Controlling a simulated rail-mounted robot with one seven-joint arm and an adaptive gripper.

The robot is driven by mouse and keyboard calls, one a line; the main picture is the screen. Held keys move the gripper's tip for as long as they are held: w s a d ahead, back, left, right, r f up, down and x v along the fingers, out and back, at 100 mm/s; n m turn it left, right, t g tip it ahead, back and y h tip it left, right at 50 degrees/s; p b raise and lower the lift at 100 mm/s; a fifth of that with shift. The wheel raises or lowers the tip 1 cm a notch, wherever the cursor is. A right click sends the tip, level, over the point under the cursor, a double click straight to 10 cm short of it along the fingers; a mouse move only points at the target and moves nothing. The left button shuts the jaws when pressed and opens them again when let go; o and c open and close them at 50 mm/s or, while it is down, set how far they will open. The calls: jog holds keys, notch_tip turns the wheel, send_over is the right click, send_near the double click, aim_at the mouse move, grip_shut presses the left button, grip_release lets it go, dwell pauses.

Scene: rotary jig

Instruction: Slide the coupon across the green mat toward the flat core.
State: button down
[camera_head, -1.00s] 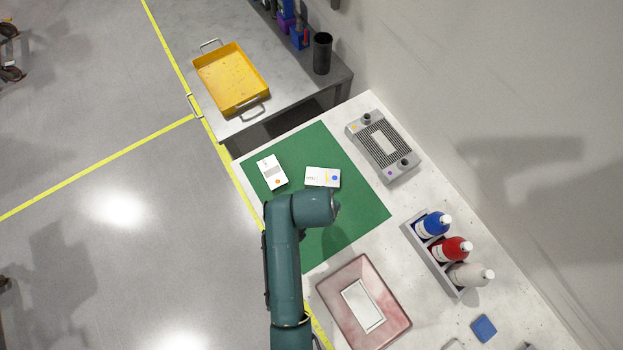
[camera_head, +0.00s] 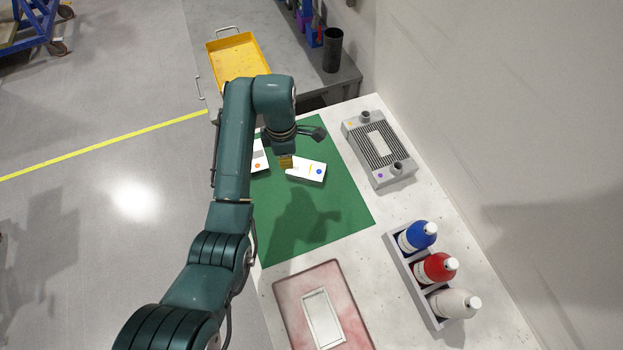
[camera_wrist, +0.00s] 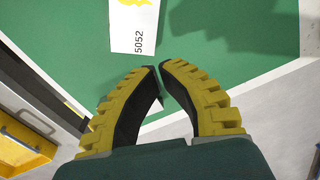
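A white coupon with a blue dot and yellow stripe (camera_head: 306,169) lies on the green mat (camera_head: 315,225). A second white coupon with an orange dot (camera_head: 260,157) lies to its left, partly hidden by my arm. My gripper (camera_head: 287,164) is low at the left end of the blue-dot coupon. In the wrist view its fingertips (camera_wrist: 160,66) are nearly together with nothing seen between them. A white coupon marked 5052 (camera_wrist: 134,28) lies just beyond the tips; contact cannot be told. A grey ribbed core (camera_head: 378,148) and a flat pinkish plate (camera_head: 287,292) stand off the mat.
A rack (camera_head: 415,291) with blue, red and white bottles stands on the right of the worktop. A yellow tray (camera_head: 238,58) and a dark cup (camera_head: 332,50) are on the grey bench behind. The mat's right and front parts are clear.

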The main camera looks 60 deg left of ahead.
aim_at(279, 176)
jog(key=shift+n, duration=0.4)
jog(key=a+f+b, duration=0.1)
jog(key=f+b, duration=0.1)
jog(key=s+a+f+b, duration=0.1)
jog(key=f+b, duration=0.2)
jog(key=s+a+f+b, duration=0.1)
jog(key=f+b, duration=0.1)
jog(key=shift+s+f+b, duration=0.1)
jog(key=shift+f+b, duration=0.3)
jog(key=shift+f, duration=0.8)
